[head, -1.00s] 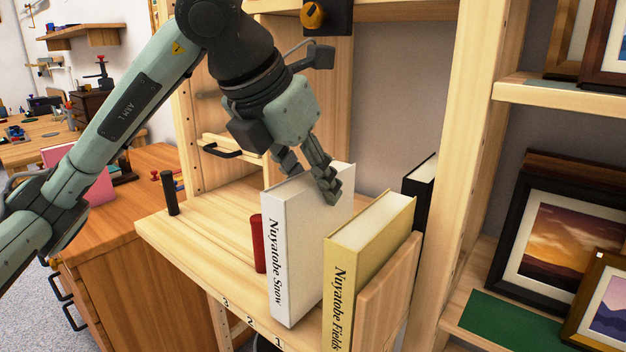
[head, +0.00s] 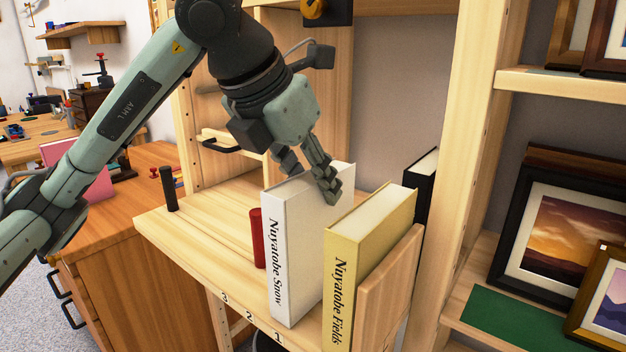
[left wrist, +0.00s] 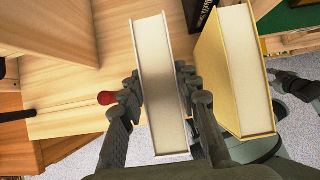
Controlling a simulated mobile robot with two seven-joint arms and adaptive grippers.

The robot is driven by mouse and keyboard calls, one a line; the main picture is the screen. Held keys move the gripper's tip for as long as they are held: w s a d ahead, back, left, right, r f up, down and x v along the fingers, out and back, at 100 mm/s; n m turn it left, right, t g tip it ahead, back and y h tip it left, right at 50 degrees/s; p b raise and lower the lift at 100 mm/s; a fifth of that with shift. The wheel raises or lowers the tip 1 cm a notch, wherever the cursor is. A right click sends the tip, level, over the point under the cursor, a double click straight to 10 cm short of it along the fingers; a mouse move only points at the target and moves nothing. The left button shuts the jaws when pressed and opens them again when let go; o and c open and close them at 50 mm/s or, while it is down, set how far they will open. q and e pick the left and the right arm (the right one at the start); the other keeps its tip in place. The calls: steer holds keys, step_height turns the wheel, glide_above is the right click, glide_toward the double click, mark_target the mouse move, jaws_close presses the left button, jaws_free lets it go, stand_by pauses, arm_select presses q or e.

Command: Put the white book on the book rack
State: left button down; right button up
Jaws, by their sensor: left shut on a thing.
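The white book (head: 290,265), with "Nuyatobe Snow" on its spine, stands upright on the wooden rack shelf (head: 195,245), between a red peg and a yellow book. My left gripper (head: 308,182) is shut on its top part, one finger on each side. In the left wrist view the white book (left wrist: 162,85) lies between the fingers (left wrist: 160,92). The yellow book (head: 365,255), "Nuyatobe Fields", stands to its right against the wooden end panel (head: 392,285), with a small gap between the books. Whether the white book's bottom touches the shelf is hard to tell.
A red peg (head: 257,238) stands close left of the white book, a dark peg (head: 170,188) farther left. A black book (head: 424,185) is behind the yellow one. Framed prints (head: 555,240) fill the right shelves. The shelf between the pegs is clear.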

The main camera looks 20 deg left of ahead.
arm_select(q)
steer(key=c, duration=1.4)
jaws_free()
steer(key=shift+o, duration=1.5)
